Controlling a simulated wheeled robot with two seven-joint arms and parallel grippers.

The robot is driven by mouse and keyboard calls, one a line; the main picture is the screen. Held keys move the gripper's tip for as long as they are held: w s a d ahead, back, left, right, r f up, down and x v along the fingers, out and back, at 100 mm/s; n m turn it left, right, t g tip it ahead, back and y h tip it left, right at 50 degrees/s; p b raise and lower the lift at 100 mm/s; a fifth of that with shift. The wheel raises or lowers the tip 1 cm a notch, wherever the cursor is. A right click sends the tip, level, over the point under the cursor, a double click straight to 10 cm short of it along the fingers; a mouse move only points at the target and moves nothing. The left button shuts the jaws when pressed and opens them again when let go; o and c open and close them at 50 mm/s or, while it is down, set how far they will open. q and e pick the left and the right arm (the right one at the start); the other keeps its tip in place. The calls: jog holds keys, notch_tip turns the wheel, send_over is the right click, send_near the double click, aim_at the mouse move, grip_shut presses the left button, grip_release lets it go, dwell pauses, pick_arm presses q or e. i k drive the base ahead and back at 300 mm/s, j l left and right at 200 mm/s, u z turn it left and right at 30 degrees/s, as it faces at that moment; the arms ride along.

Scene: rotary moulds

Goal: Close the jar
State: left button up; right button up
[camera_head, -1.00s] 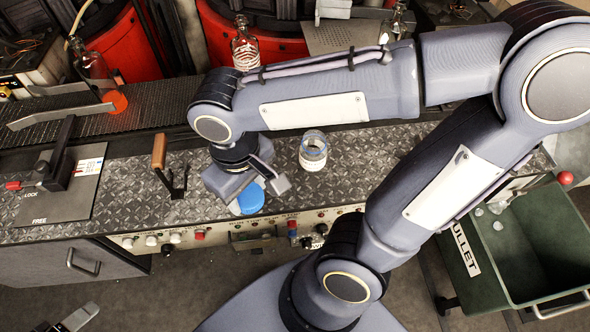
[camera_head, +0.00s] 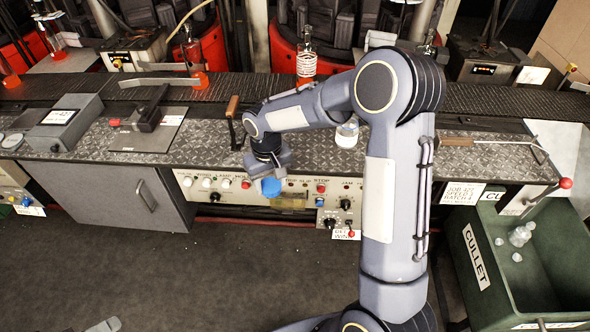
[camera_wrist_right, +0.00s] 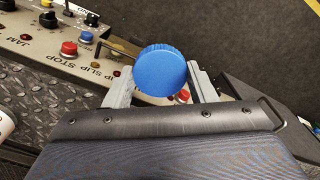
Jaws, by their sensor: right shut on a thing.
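In the right wrist view the lid (camera_wrist_right: 160,70) sits between the two fingers. A sliver of a white, round thing, perhaps the jar, shows at that view's left edge. What seems my left gripper (camera_head: 104,326) barely shows at the bottom edge.
A wooden-handled lever (camera_head: 233,107) stands on the bench left of the jar. A control panel (camera_head: 300,190) with buttons runs along the front. A conveyor (camera_head: 220,88) with bottles lies behind. A green cullet bin (camera_head: 480,235) stands at right.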

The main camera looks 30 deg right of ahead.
aim_at(345, 138)
jog(key=z, duration=1.65)
jog(key=i+j, duration=0.35)
jog(key=j, duration=0.15)
